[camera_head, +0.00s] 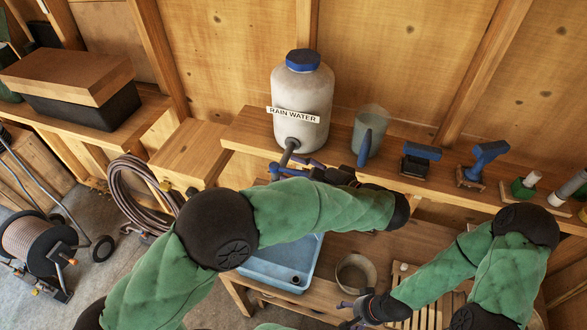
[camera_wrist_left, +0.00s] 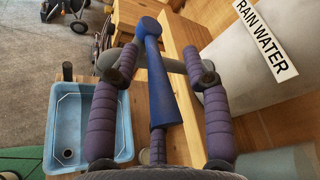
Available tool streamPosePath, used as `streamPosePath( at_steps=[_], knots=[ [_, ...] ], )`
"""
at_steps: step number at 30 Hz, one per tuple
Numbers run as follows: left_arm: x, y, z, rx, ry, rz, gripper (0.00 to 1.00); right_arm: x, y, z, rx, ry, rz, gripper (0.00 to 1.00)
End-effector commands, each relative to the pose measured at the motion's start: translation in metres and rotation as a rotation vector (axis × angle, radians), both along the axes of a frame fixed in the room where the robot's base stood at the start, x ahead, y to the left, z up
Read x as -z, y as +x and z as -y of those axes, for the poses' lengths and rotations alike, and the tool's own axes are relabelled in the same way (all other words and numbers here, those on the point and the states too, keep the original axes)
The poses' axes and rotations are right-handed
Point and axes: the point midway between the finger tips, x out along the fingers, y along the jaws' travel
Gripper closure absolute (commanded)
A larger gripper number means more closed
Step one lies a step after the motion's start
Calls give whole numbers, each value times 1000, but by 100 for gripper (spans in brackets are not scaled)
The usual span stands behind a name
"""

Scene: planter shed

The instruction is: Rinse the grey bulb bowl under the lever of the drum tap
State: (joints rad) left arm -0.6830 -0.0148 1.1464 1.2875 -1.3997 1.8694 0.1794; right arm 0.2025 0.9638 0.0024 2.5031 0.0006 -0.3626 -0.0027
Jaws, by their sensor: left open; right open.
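The white drum (camera_head: 303,100) labelled RAIN WATER stands on the shelf, and its grey tap (camera_head: 290,150) sticks out towards me. My left gripper (camera_head: 283,168) is at the tap. In the left wrist view the blue lever (camera_wrist_left: 160,85) runs between the spread fingers of my left gripper (camera_wrist_left: 160,60), with a gap on each side. The grey bulb bowl (camera_head: 343,271) stands upright on the bench, right of the blue basin (camera_head: 262,272). My right gripper (camera_head: 347,306) is open just in front of the bowl, and its fingertips are small in view.
The blue basin also shows in the left wrist view (camera_wrist_left: 62,125). A translucent jug (camera_head: 372,118), blue-handled tools (camera_head: 420,152) and other items stand along the shelf. A slatted rack (camera_head: 425,316) lies right of the bowl. My left forearm crosses above the basin and bench.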

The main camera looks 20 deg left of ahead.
Motion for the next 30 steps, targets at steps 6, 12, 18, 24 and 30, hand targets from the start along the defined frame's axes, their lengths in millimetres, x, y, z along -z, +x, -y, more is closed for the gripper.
streamPosePath(
  at_steps=[6,12,18,24,30],
  knots=[
    [3,5,-13,0,0,-1,52,-1,0,0,0,0,0,31],
    [4,5,-14,1,0,-1,52,-1,0,0,0,0,0,31],
    [3,5,-14,2,1,-1,86,-1,0,0,0,0,0,31],
    [3,6,-13,2,0,2,100,-1,0,0,0,0,0,31],
    [2,13,-13,25,1,5,100,-1,0,0,0,0,0,31]
  ],
)
